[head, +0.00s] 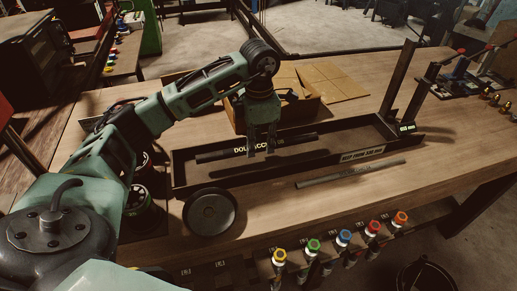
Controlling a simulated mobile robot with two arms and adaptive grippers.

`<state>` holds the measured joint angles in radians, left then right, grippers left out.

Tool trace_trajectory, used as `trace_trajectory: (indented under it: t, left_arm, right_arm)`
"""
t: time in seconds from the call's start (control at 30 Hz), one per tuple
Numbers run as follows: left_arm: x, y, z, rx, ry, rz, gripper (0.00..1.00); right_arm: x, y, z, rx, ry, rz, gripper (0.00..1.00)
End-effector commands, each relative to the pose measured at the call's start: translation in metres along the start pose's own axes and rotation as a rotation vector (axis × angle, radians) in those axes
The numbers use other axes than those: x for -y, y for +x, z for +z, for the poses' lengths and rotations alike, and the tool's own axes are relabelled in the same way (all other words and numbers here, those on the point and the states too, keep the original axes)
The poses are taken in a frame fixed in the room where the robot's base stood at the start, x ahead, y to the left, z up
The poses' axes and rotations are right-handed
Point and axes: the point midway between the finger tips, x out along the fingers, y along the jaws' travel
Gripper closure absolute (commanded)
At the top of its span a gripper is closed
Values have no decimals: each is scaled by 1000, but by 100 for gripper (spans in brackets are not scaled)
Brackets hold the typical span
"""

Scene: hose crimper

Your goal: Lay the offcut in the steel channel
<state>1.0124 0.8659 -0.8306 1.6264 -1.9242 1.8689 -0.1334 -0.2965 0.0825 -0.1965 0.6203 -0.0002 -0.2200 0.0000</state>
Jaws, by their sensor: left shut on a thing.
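The steel channel (190,181) is a long, dark, shallow tray lying across the middle of the table. My left gripper (261,151) points down over its middle and is shut on a dark, rod-like piece with pale lettering (215,154), which looks like the offcut. The piece lies lengthwise along the channel, within its outline. I cannot tell whether it touches the channel floor. The fingers hide part of its middle. My right gripper is not in view.
A round dark disc (210,211) is near the front left. A cardboard box (305,109) stands behind the channel, and a dark upright post (397,80) rises at its right end. Several coloured-collared fittings line the front edge.

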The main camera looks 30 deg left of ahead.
Motion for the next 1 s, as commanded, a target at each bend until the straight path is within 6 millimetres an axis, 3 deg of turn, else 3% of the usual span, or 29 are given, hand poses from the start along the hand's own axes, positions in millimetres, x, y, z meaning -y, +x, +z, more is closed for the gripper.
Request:
trace_trajectory:
  t: [0.13,0.37,0.77,0.8,1.0]
  left_arm:
    - [-2,10,-3,-1,-1,-2,100]
    - [-2,39,-3,1,0,-1,100]
    - [-2,47,-2,2,0,1,100]
    - [-2,46,-2,1,0,0,78]
    - [-2,45,-2,1,-1,0,63]
  right_arm:
    - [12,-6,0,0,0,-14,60]
    - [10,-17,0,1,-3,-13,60]
    - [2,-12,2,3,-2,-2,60]
    - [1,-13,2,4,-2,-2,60]
    - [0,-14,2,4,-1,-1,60]
